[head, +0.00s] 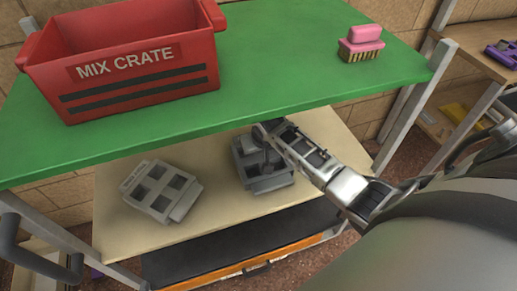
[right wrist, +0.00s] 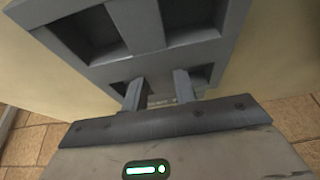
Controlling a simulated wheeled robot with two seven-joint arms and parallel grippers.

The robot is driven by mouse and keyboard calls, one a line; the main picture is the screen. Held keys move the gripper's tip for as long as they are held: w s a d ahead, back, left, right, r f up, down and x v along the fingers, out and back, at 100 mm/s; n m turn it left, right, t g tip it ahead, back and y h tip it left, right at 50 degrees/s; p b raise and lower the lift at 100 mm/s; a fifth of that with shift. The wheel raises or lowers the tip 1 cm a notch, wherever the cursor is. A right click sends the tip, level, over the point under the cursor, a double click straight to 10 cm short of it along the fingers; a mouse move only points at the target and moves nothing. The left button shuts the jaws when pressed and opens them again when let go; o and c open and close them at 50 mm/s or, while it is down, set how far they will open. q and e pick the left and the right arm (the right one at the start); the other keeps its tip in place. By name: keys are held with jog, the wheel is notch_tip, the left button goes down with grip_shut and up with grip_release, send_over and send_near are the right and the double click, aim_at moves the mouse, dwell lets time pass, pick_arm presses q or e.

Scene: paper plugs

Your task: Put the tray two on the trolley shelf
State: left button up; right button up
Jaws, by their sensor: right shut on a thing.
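My right gripper (head: 266,134) reaches in under the green top and is shut on a grey tray (head: 270,183) with square pockets. That tray is at or just above the beige shelf (head: 215,215); I cannot tell whether it touches. In the right wrist view, the two fingers (right wrist: 157,90) are at the near wall of the tray (right wrist: 150,63), where a small label is partly hidden and unreadable. A second, lighter grey tray (head: 160,192) with square pockets lies on the same shelf to the left; its lettering is too small to read. My left gripper is not in view.
A red crate marked MIX CRATE (head: 130,60) and a pink brush (head: 361,42) stand on the green top (head: 270,70), which overhangs the shelf. A dark lower level (head: 240,250) lies below. Bare shelf shows between the trays. A wooden rack (head: 480,55) stands at right.

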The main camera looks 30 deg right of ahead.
aim_at(261, 160)
jog(key=o, duration=1)
jog(key=shift+f, duration=0.1)
jog(key=shift+o, duration=0.2)
jog(key=p+v, duration=0.1)
jog(key=v, duration=0.6)
jog(key=shift+p, duration=0.3)
jog(key=shift+s+a, duration=0.15)
jog(key=shift+s, duration=0.05)
jog(key=s+a+n+t, duration=0.1)
jog(key=s+a, duration=0.1)
jog(key=s+a+f+n+t+y, duration=0.1)
jog(key=s+a, duration=0.1)
jog(key=a, duration=0.1)
jog(key=s+a+f+n+y, duration=0.1)
jog(key=s+a, duration=0.1)
jog(key=shift+s+a+f+t, duration=0.1)
jog(key=shift+a+t, duration=0.1)
jog(key=shift+t, duration=0.2)
jog(key=s+a+n+t+y, duration=0.2)
jog(key=s+a, duration=0.5)
jog(key=s, duration=0.4)
jog(key=shift+r+t, duration=0.45)
jog(key=shift+t, duration=0.05)
